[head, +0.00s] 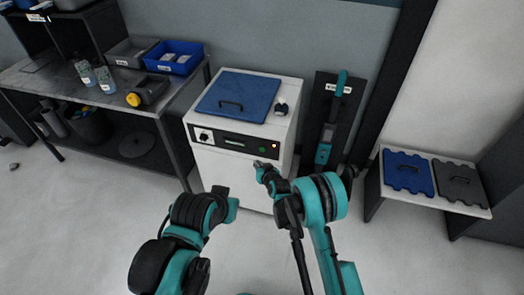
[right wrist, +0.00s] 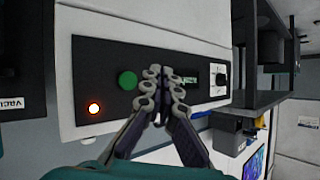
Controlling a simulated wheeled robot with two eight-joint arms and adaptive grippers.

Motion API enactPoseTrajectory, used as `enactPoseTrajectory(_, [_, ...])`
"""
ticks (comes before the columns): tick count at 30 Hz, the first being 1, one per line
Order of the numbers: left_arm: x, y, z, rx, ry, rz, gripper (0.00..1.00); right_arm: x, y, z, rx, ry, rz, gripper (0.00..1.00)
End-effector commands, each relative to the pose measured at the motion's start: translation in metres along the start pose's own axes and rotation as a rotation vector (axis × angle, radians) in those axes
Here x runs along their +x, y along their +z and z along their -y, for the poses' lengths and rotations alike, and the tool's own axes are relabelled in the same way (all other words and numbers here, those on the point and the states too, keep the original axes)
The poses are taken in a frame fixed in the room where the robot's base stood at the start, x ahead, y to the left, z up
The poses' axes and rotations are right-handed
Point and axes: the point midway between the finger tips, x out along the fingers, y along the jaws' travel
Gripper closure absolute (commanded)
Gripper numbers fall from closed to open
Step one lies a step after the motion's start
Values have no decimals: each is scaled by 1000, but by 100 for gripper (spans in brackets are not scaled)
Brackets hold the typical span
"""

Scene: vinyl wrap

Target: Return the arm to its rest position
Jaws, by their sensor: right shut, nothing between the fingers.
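My right gripper (head: 262,168) is in front of the control panel of the white machine (head: 236,172). In the right wrist view, the right gripper (right wrist: 162,80) has its fingertips together with nothing between them. The tips appear beside the green button (right wrist: 128,81) in that picture; whether they touch the panel (right wrist: 185,97) I cannot tell. A lit orange lamp (right wrist: 95,108) is on the same panel.
A blue lid (head: 237,95) lies on the machine's top. A bench (head: 60,80) with a blue bin (head: 174,55) stands at left. A low white bench (head: 437,197) with blue and dark pads stands at right. The floor in front is clear.

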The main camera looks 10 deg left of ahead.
Motion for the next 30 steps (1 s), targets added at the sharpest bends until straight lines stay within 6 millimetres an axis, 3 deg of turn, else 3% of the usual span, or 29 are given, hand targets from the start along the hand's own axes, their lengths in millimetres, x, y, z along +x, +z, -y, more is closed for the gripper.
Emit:
enactPoseTrajectory(11, [0, 0, 0, 0, 0, 0, 100, 0, -2, -1, 0, 1, 0, 100])
enactPoseTrajectory(16, [0, 0, 0, 0, 0, 0, 100, -21, -31, -12, 4, 27, 14, 100])
enactPoseTrajectory(20, [0, 0, 0, 0, 0, 0, 100, -63, -76, -32, 14, 70, 45, 100])
enactPoseTrajectory(24, [0, 0, 0, 0, 0, 0, 100, -124, -118, -55, 26, 126, 85, 100])
enactPoseTrajectory(30, [0, 0, 0, 0, 0, 0, 100, -221, -153, -81, 47, 204, 141, 100])
